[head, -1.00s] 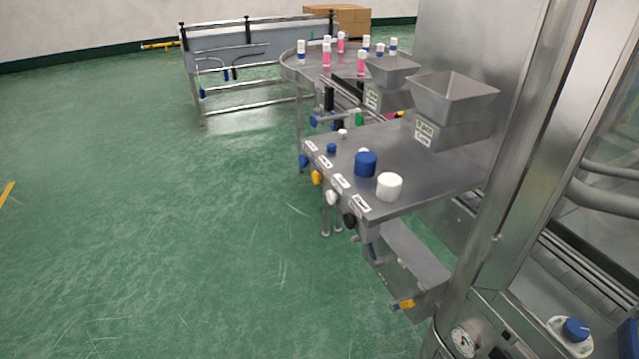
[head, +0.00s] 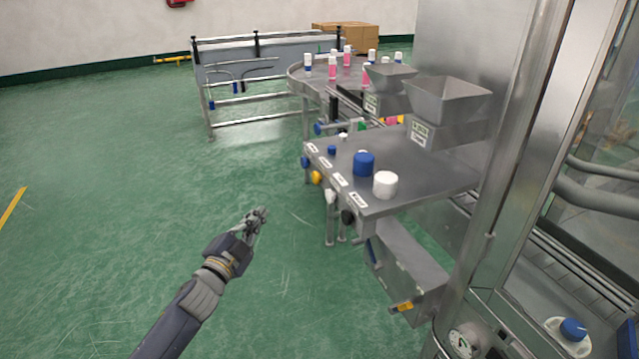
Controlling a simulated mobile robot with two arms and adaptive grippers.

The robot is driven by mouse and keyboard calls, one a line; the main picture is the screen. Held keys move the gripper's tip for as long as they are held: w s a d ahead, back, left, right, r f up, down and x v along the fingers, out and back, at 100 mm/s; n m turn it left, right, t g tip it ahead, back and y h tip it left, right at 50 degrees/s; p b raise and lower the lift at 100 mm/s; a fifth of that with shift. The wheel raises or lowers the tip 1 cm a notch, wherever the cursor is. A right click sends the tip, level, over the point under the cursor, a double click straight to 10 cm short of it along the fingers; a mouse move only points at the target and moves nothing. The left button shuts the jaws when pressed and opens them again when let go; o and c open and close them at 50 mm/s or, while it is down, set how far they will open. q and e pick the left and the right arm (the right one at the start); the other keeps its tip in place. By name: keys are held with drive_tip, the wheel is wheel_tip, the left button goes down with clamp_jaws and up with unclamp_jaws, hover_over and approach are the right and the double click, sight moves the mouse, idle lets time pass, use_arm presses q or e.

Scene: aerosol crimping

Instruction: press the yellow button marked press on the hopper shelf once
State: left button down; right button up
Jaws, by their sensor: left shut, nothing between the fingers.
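The hopper shelf (head: 420,172) is a grey metal ledge right of centre. Along its front edge sit small labels with buttons below them. The yellow button (head: 316,177) is on the front edge near the far left end, between a blue button (head: 305,162) and a white one (head: 330,196). A black knob (head: 347,217) is at the near end. The label lettering is too small to read. My left gripper (head: 258,216) is shut and empty, over the floor, to the left of and nearer than the shelf, apart from it. My right gripper is not in view.
A large blue cap (head: 363,164) and a white cap (head: 385,184) stand on the shelf. Two metal hoppers (head: 447,103) are behind. A round table (head: 310,77) holds several bottles. A steel machine column (head: 500,190) stands right. The green floor at left is clear.

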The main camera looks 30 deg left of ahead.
sight(319, 177)
use_arm(q)
wheel_tip(319, 177, up, 8)
drive_tip(key=d+m+t+h, duration=0.1)
drive_tip(key=d, duration=0.1)
drive_tip(key=shift+s+m+t, duration=0.35)
drive_tip(key=shift+m+t, duration=0.05)
drive_tip(key=shift+d, duration=0.1)
drive_tip(key=w+d+b, duration=0.1)
drive_tip(key=w+d, duration=0.4)
drive_tip(key=w, duration=0.1)
drive_tip(key=shift+w+d, duration=0.35)
drive_tip(key=shift+w+d, duration=0.1)
idle(1.0)
drive_tip(key=shift+w+d, duration=0.15)
drive_tip(key=shift+w, duration=0.05)
